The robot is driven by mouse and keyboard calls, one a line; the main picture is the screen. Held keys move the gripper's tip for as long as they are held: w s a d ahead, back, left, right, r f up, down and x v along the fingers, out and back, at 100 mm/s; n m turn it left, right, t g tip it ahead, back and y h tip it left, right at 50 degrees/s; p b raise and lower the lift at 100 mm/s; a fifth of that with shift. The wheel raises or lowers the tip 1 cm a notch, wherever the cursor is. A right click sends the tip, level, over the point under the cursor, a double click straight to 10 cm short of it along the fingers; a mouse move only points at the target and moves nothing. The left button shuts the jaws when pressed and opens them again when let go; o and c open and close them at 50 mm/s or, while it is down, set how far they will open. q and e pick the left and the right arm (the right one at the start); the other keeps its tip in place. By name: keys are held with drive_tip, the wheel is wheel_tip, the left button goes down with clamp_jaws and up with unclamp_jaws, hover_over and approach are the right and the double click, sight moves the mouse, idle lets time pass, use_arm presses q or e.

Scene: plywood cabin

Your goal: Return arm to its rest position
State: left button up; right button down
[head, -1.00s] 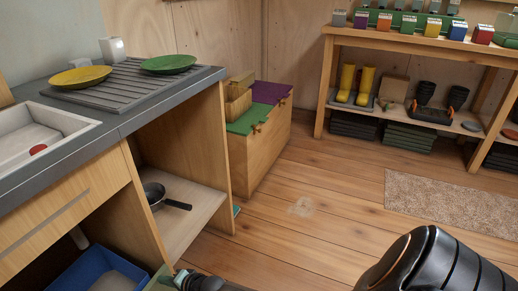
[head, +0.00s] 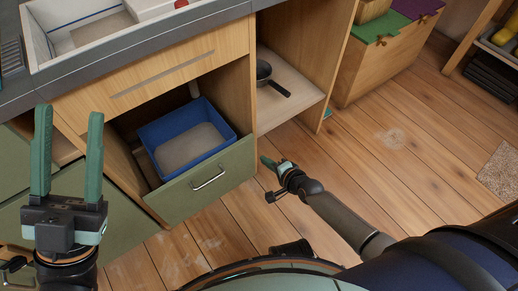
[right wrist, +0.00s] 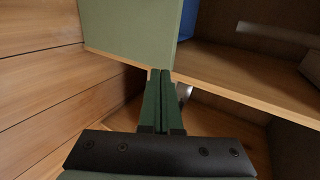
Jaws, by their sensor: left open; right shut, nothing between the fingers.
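My left gripper (head: 68,165) is at the left of the head view, its two green fingers pointing up and apart, with nothing between them. My right gripper (head: 268,162) is in the middle of the head view, low over the floor beside the pulled-out green drawer front (head: 205,185). In the right wrist view my right gripper (right wrist: 158,75) has its green fingers together and empty. Its tips are near the lower edge of the green drawer front (right wrist: 135,25) in that picture; whether they touch I cannot tell.
The open drawer holds a blue bin (head: 165,160). A dark pan (head: 265,75) sits on the open shelf (head: 290,95) to its right. A wooden chest (head: 375,75) stands further right.

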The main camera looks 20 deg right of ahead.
drive_tip(key=v, duration=0.2)
drive_tip(key=shift+s+d+r+p, duration=0.1)
drive_tip(key=shift+s+p, duration=0.2)
